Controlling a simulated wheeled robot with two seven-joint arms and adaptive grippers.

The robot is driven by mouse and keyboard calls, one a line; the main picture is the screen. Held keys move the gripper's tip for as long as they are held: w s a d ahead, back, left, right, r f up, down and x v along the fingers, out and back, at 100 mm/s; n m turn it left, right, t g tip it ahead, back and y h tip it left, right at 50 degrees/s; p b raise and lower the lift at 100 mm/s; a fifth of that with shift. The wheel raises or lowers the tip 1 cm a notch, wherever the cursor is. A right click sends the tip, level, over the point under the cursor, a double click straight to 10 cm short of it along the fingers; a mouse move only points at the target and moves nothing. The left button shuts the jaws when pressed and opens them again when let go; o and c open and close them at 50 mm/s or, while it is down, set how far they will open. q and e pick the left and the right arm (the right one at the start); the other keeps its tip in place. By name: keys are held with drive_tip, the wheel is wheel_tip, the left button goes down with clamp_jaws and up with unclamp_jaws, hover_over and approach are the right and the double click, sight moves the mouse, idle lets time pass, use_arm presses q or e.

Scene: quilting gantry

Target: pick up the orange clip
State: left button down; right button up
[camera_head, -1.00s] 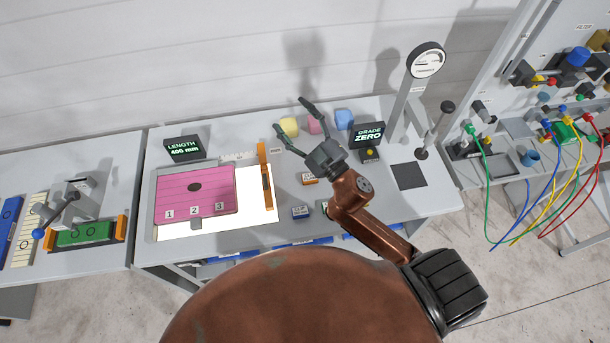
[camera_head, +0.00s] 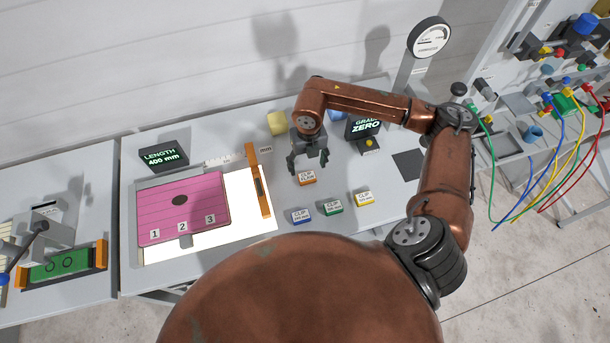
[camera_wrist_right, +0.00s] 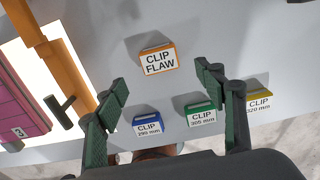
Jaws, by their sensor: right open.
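The orange clip (camera_head: 306,178), a small block with a white label, lies on the grey table; in the right wrist view its label (camera_wrist_right: 159,62) reads "CLIP FLAW". My right gripper (camera_head: 308,166) is open and empty, above the table just behind the orange clip in the head view. In the right wrist view the orange clip shows beyond and between the two spread fingers (camera_wrist_right: 160,90), apart from them. My left gripper is not in view.
A blue clip (camera_head: 301,216), a green clip (camera_head: 333,208) and a yellow clip (camera_head: 364,198) lie in front of the orange one. A pink panel (camera_head: 160,212) on a white lit plate and an orange bar (camera_head: 252,170) are at left. A "GRADE ZERO" display (camera_head: 366,128) stands behind.

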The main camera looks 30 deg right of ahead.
sight(307, 176)
drive_tip(key=shift+d+f, duration=0.15)
drive_tip(key=shift+f, duration=0.3)
wheel_tip(307, 176, down, 7)
drive_tip(key=shift+w+r+p, duration=0.1)
drive_tip(key=shift+r+p, duration=0.05)
drive_tip(key=shift+p, duration=0.55)
drive_tip(key=shift+a, duration=0.2)
drive_tip(key=c, duration=1.2)
